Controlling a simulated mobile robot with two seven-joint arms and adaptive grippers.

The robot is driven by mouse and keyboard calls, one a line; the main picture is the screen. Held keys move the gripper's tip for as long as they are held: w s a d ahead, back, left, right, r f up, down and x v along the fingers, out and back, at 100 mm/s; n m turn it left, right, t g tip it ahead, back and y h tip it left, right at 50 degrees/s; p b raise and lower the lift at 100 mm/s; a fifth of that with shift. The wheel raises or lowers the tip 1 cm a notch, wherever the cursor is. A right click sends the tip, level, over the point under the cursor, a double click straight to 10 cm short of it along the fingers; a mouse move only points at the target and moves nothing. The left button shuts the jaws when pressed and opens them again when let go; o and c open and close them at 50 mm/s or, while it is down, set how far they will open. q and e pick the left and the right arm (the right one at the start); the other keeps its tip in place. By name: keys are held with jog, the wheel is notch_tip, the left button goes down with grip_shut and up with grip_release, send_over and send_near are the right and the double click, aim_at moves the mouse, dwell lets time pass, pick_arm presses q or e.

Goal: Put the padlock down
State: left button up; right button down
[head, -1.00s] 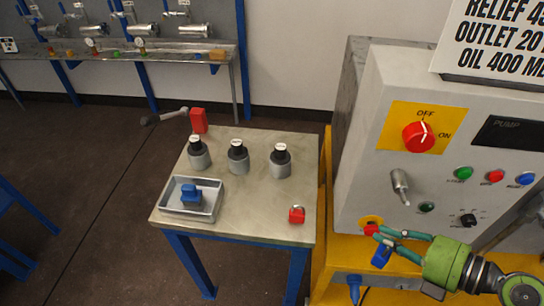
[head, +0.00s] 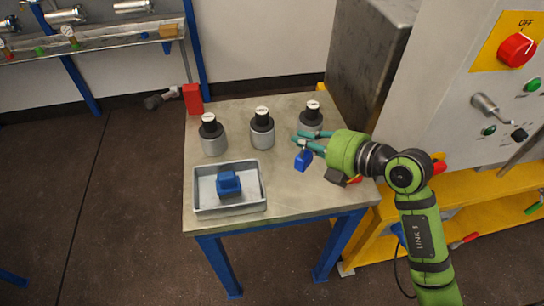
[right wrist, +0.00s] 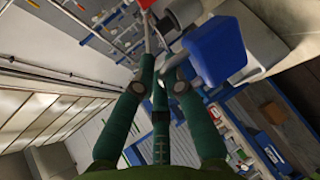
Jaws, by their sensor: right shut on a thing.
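The blue padlock (head: 303,160) hangs at the fingertips of my right gripper (head: 306,140), over the right half of the small table (head: 283,200). The gripper is shut on it. In the right wrist view the padlock's blue body (right wrist: 218,50) shows large, to the right of the closed green fingers (right wrist: 158,75). Its shackle is hard to make out, and I cannot tell how high it is above the tabletop. My left gripper is not in view.
Several grey black-topped vessels stand along the table's back, including the left one (head: 212,137) and middle one (head: 262,128). A metal tray (head: 230,208) holds a blue object (head: 228,183). A red padlock (head: 354,180) is mostly hidden under my gripper. The front middle is clear.

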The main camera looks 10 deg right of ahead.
aim_at(310, 163)
jog(key=f, duration=0.5)
jog(key=shift+d+f, duration=0.2)
jog(key=shift+f, duration=0.7)
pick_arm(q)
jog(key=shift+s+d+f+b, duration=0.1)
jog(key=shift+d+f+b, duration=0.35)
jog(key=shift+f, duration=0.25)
pick_arm(e)
jog(key=shift+a+f, duration=0.1)
jog(key=shift+f, duration=1.35)
jog(key=shift+f, duration=0.15)
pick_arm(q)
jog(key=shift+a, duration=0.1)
pick_arm(e)
jog(key=c, duration=1.3)
grip_release()
